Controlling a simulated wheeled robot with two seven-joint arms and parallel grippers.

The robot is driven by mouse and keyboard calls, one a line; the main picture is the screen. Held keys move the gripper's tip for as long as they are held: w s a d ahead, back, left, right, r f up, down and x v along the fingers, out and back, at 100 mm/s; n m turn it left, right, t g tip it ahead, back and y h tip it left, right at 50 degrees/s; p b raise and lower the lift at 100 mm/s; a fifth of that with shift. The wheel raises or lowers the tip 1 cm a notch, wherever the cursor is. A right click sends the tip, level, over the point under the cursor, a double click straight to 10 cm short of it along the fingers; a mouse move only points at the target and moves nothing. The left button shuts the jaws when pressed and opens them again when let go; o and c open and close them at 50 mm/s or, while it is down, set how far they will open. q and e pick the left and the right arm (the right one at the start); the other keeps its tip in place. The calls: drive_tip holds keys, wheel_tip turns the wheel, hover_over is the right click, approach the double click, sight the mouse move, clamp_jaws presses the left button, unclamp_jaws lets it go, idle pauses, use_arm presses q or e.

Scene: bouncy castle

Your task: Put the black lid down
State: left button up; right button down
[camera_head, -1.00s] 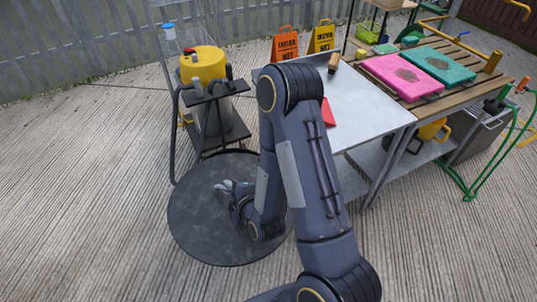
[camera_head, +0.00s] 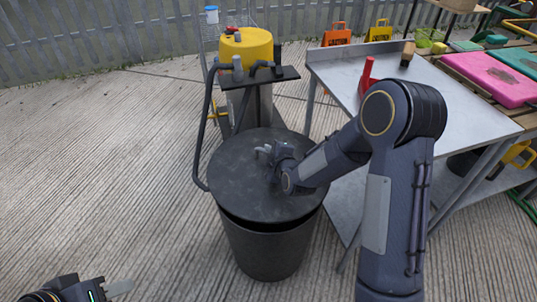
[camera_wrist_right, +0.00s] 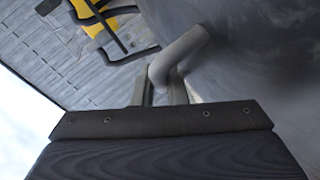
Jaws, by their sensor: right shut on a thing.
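The black lid (camera_head: 235,188) is a wide round disc over the top of a black bin (camera_head: 268,250) in the head view. A dark gap shows between the lid's front edge and the bin's rim; contact at the back is hidden. My right gripper (camera_head: 270,156) is shut on the lid's grey curved handle, which shows between the fingers (camera_wrist_right: 168,88) in the right wrist view. The lid's surface (camera_wrist_right: 260,55) fills the right of that view. My left gripper (camera_head: 112,290) is at the lower left, away from the lid; its finger opening is unclear.
A yellow-topped machine (camera_head: 247,46) on a dark-framed cart stands just behind the bin. A grey metal table (camera_head: 440,105) with a red object (camera_head: 367,75) is to the right. The paved floor (camera_head: 110,170) at left is clear.

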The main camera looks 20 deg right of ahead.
drive_tip(key=shift+f+b, duration=1.85)
drive_tip(key=shift+f, duration=1.25)
drive_tip(key=shift+f+b, duration=0.6)
drive_tip(key=shift+b, duration=0.05)
drive_tip(key=c, duration=1.4)
unclamp_jaws()
drive_tip(key=shift+o, duration=0.2)
drive_tip(key=shift+s, duration=0.1)
